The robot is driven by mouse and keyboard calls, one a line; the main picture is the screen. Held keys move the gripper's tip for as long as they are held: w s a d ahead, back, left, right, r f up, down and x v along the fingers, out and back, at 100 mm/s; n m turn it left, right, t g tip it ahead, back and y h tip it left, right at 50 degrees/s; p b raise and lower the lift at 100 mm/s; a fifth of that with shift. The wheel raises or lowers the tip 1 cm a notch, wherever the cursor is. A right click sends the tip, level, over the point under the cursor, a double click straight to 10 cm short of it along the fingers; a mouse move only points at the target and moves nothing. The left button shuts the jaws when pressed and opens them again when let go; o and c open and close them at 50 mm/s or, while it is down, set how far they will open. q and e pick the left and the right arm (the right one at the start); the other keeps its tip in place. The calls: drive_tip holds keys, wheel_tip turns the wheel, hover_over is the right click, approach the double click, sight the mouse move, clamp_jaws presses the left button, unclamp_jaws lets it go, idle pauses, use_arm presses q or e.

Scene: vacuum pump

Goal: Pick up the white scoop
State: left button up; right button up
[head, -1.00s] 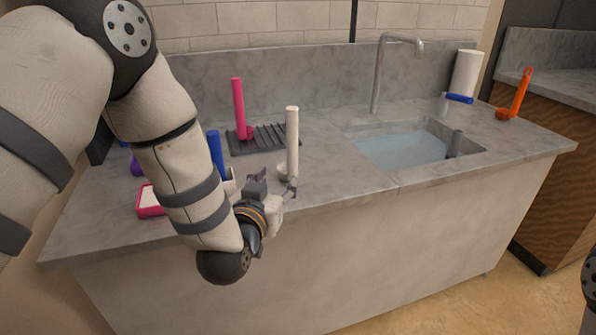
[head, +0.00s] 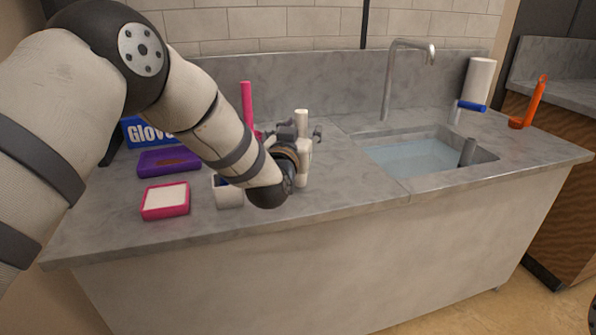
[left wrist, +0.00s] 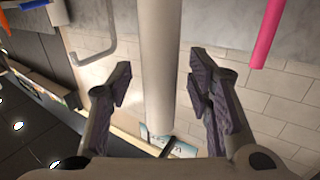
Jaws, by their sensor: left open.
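The white scoop (head: 301,116) stands upright on the counter left of the sink, its handle pointing up. My left gripper (head: 303,134) is at the handle's upper part, with fingers on either side. The left wrist view shows the white handle (left wrist: 157,60) running between the two open fingers (left wrist: 160,82), with a visible gap on each side. My right gripper is not in view.
A pink scoop (head: 246,100) stands just behind my left arm. A white cup (head: 227,194), a pink-rimmed box (head: 165,201), a purple tray (head: 168,161) and a blue glove box (head: 140,130) are to the left. The sink (head: 425,157) is to the right.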

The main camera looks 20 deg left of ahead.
use_arm(q)
drive_tip(key=shift+r, duration=0.1)
clamp_jaws()
